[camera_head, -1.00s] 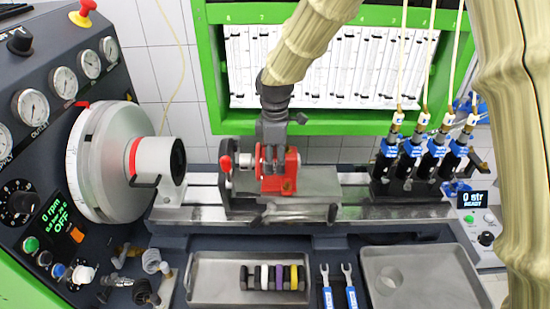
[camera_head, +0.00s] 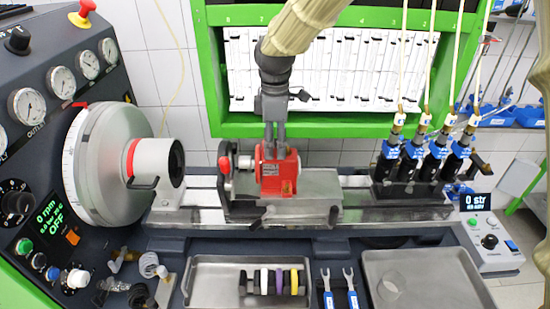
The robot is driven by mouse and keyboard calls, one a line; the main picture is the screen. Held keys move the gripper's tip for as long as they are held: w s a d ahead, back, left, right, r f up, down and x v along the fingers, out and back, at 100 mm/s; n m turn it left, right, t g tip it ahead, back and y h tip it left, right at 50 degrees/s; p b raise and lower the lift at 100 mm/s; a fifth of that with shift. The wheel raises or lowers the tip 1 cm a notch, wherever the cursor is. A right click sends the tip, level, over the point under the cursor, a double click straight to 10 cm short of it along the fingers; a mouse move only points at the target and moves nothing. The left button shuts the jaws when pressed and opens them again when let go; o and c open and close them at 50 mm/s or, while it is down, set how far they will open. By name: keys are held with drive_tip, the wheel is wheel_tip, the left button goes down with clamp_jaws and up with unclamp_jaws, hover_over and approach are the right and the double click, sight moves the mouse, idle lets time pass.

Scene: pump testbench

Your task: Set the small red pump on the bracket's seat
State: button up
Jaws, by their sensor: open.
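The small red pump (camera_head: 278,176) stands upright on the bracket (camera_head: 240,209), at the middle of the bench rail. The grey bracket's plate reaches to the pump's right, and a red-knobbed lever stands to its left. My gripper (camera_head: 274,146) points down from above, directly over the pump. Its fingers are open and their tips are at the top of the pump. I cannot tell whether the fingertips touch it. The seat face under and behind the pump is hidden.
A grey drive drum (camera_head: 105,165) with a hub is at the left. Several blue-and-black injectors (camera_head: 421,150) stand at the right. In front lie a tray (camera_head: 215,282) with coloured rings, two wrenches (camera_head: 339,292), and another tray (camera_head: 425,278) holding a clear ring.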

drive_tip(key=shift+r+b, duration=0.5)
drive_tip(key=shift+r, duration=2.25)
